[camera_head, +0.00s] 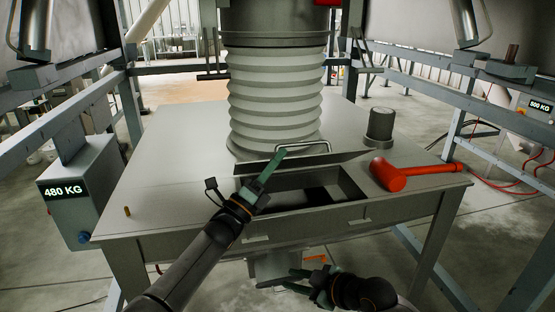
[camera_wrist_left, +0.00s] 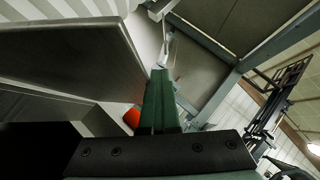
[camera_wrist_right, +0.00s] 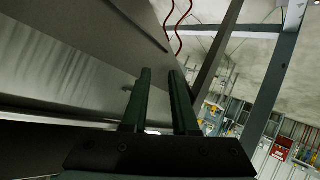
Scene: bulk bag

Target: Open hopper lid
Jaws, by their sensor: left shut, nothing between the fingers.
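The hopper lid (camera_head: 345,157) is a flat grey plate with a bar handle (camera_head: 305,143). It is tilted up at the back of the hopper opening (camera_head: 345,187), below the ribbed bellows, and the dark opening shows in front of it. My left gripper (camera_head: 282,154) is shut and empty, its fingertips in front of the lid near the left end of the handle; I cannot tell if they touch. The closed fingers also show in the left wrist view (camera_wrist_left: 160,75), beside a large grey plate. My right gripper (camera_head: 291,280) is open and empty, low in front of the table.
A red mallet (camera_head: 388,175) lies on the table right of the opening. A grey cylinder (camera_head: 380,124) stands behind it. White bellows (camera_head: 275,95) hang over the table (camera_head: 165,185). A 480 KG display box (camera_head: 80,190) is at left. The left tabletop is mostly clear.

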